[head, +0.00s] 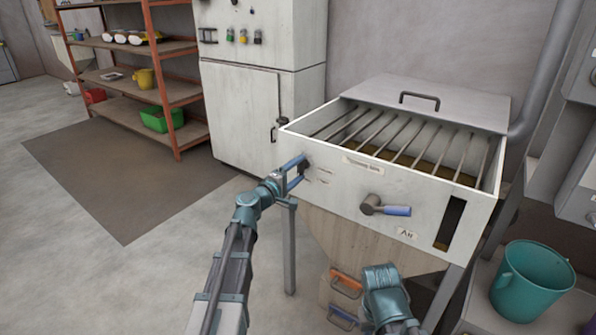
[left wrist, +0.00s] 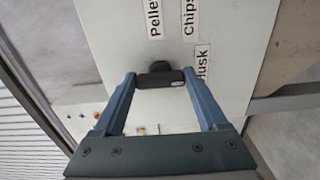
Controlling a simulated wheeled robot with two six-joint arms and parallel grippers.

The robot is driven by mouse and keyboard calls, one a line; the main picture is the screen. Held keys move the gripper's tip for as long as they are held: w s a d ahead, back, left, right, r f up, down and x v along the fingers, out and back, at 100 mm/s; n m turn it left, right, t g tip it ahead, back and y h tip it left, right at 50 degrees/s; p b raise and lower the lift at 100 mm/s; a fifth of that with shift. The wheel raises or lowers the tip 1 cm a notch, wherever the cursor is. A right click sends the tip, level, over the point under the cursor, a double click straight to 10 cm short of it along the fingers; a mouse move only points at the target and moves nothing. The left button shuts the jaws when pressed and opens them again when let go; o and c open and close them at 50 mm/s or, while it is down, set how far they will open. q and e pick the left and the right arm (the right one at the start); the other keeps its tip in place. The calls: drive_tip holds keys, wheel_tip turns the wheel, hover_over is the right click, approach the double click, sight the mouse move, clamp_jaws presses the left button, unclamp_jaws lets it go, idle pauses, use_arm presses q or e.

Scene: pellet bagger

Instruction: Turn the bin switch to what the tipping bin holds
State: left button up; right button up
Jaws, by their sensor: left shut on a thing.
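The tipping bin (head: 330,185) is a white box with an open grille top and a raised grey lid. Brown material shows dimly under the bars, too unclear to name. My left gripper (head: 296,172) is at the bin's front left and shut on the bin switch, which it hides in the head view. In the left wrist view the dark switch (left wrist: 160,76) sits between my left fingers (left wrist: 160,84). Its light-marked right end is nearest the Husk label (left wrist: 202,65); Chips (left wrist: 188,18) and Pellet (left wrist: 153,18) labels are further off. My right gripper is out of view.
A blue-handled lever (head: 385,208) labelled Air and a dark slot (head: 450,222) are on the bin front. A teal bucket (head: 532,280) stands right. A cabinet (head: 240,115) and orange shelf (head: 165,90) stand behind.

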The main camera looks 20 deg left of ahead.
use_arm(q)
drive_tip(key=shift+s+d, duration=0.1)
drive_tip(key=o, duration=1.3)
drive_tip(key=v, duration=1.3)
drive_tip(key=shift+s, duration=0.35)
